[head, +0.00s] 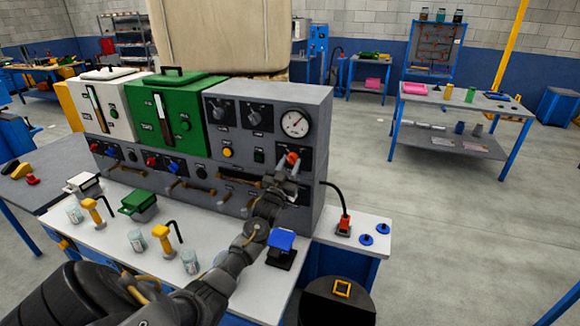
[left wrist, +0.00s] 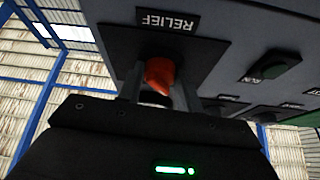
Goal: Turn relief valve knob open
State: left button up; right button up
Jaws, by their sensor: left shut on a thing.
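The relief valve knob (head: 292,159) is orange-red and sits on a dark plate on the front of the grey panel, below the round gauge. In the left wrist view the knob (left wrist: 160,75) shows under a RELIEF label (left wrist: 168,20), which appears upside down. My left gripper (head: 288,168) reaches up to the panel from below. Its fingers (left wrist: 158,88) stand on both sides of the knob and are shut on it. The knob's exact angle is hard to tell. My right gripper is in neither view.
A pressure gauge (head: 295,123) and selector knobs (head: 223,112) are above and left of the relief knob. White (head: 105,107) and green (head: 168,115) tanks stand to the left. The white counter (head: 140,225) holds yellow tools, jars and a blue-topped block (head: 281,241).

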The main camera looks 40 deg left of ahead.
pick_arm(q)
jog(key=m+h, duration=0.1)
jog(key=m, duration=0.1)
jog(key=m+h, duration=0.1)
jog(key=m, duration=0.1)
jog(key=m+h+b, duration=0.1)
jog(key=m, duration=0.1)
jog(key=shift+s+a+h, duration=0.1)
jog(key=shift+a+h, duration=0.15)
jog(key=shift+h, duration=0.05)
jog(key=m+h, duration=0.1)
jog(key=m, duration=0.1)
jog(key=m+h, duration=0.1)
jog(key=m, duration=0.2)
jog(key=shift+a+r, duration=0.15)
jog(key=shift+s+a+r+m+g+h+b, duration=0.15)
jog(key=shift+m+g+h, duration=0.3)
jog(key=shift+m, duration=1.1)
jog(key=shift+w+d+r+m+g+h+b, duration=0.15)
jog(key=shift+m+g, duration=0.55)
jog(key=shift+m, duration=0.8)
jog(key=shift+s+a+r+m+g+h, duration=0.1)
jog(key=shift+m+g+h, duration=0.4)
jog(key=shift+m, duration=1.05)
jog(key=o, duration=1)
